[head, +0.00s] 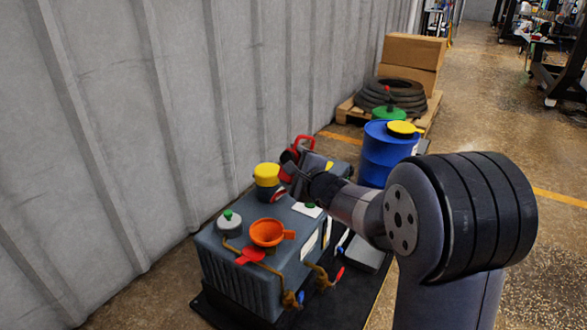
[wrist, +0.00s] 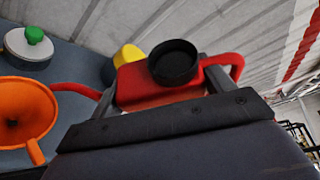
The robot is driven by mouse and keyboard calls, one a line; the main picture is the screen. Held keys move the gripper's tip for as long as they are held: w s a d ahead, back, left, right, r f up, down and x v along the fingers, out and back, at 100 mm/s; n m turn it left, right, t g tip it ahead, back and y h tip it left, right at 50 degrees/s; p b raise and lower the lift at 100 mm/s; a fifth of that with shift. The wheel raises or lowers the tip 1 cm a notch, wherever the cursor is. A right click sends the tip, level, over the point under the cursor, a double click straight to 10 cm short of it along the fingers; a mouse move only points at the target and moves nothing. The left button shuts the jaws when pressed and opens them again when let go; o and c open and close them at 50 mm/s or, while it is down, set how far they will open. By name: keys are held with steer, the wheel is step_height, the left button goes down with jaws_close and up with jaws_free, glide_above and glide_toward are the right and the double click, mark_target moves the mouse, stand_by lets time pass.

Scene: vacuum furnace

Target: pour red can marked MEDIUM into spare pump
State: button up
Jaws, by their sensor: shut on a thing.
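A red can (wrist: 160,92) with a round black top is between the jaws of my gripper (wrist: 160,90) in the wrist view. In the head view my gripper (head: 292,175) is shut on the can, whose red handle (head: 303,141) shows above the far end of the grey pump housing (head: 240,270). The can's label cannot be read. An orange funnel (head: 266,232) sits on top of the housing, nearer than the can and apart from it. The funnel (wrist: 20,118) is at the left of the wrist view. I cannot tell whether this housing is the spare pump.
A grey cap with a green knob (head: 229,222), a yellow-topped part (head: 267,174) and a red tag (head: 250,256) are on the housing. A blue drum (head: 385,155) stands behind. A ribbed wall (head: 120,120) runs along the left. Open floor (head: 490,120) lies to the right.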

steer(key=shift+s+a+r+n+t, duration=0.4)
steer(key=shift+s+a+r+n, duration=0.25)
steer(key=shift+n, duration=0.25)
steer(key=shift+w+d, duration=0.1)
steer(key=shift+d, duration=0.05)
stand_by(0.4)
